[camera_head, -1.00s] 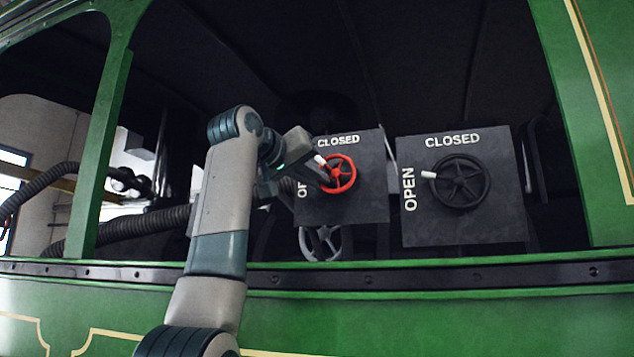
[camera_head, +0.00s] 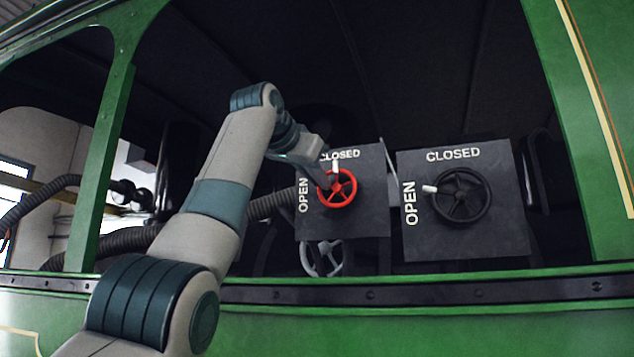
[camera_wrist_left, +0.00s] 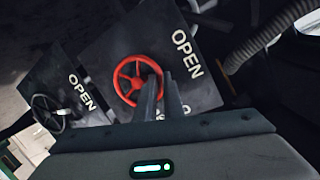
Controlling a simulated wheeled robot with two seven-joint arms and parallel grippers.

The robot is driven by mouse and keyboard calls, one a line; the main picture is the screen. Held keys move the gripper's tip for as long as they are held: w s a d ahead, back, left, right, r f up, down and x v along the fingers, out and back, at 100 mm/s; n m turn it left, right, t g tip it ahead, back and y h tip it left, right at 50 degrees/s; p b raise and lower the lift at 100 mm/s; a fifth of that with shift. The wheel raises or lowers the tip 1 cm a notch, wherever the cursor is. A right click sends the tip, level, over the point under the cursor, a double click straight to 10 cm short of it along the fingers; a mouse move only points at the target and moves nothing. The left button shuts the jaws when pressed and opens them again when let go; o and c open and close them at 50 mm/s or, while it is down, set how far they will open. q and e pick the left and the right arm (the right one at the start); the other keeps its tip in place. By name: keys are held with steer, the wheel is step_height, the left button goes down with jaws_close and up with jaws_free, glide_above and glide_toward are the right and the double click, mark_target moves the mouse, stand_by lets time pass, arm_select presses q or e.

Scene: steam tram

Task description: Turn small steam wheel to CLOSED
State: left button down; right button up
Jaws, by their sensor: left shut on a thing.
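The small red steam wheel (camera_head: 343,191) sits on a dark panel (camera_head: 365,222) marked CLOSED along the top and OPEN up the left side. Its white handle (camera_head: 335,166) points up toward CLOSED. My left gripper (camera_head: 325,183) comes in from the left and is shut on the wheel's rim at its left side. In the left wrist view its two fingers (camera_wrist_left: 163,95) reach to the edge of the red wheel (camera_wrist_left: 134,76); the exact contact is partly hidden. My right gripper is in neither view.
A larger black wheel (camera_head: 463,198) is on a second panel (camera_head: 425,248) to the right, its white handle pointing left toward OPEN. A grey wheel (camera_head: 318,262) is below the red one. The green window sill (camera_head: 450,287) runs below the panels.

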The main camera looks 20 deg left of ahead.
arm_select(q)
steer(key=shift+r, duration=0.1)
stand_by(0.4)
steer(key=c, duration=2.2)
jaws_free()
steer(key=shift+s, duration=0.15)
steer(key=b+v, duration=0.6)
steer(key=v, duration=1.1)
